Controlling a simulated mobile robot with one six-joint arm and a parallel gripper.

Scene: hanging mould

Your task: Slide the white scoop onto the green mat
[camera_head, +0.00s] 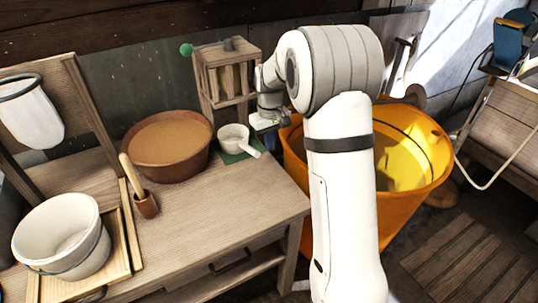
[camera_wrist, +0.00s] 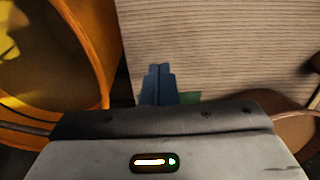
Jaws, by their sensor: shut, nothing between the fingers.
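The white scoop (camera_head: 234,136) sits upright near the table's back right edge, its handle pointing toward the lower right. The green mat (camera_head: 230,158) lies flat under or behind it and shows below the cup and beside the handle. The scoop overlaps the mat in the picture; the cup hides how much of it rests there. My gripper (camera_head: 264,126) is just right of the scoop, near the table edge. Its blue fingers (camera_wrist: 159,69) are together and empty in the wrist view. A sliver of the mat (camera_wrist: 190,97) shows beside them; the scoop is hidden there.
A brown bowl (camera_head: 168,147) stands left of the scoop, and a wooden cage (camera_head: 226,74) stands behind it. A large orange tub (camera_head: 414,190) is right of the table. The table's front right is clear.

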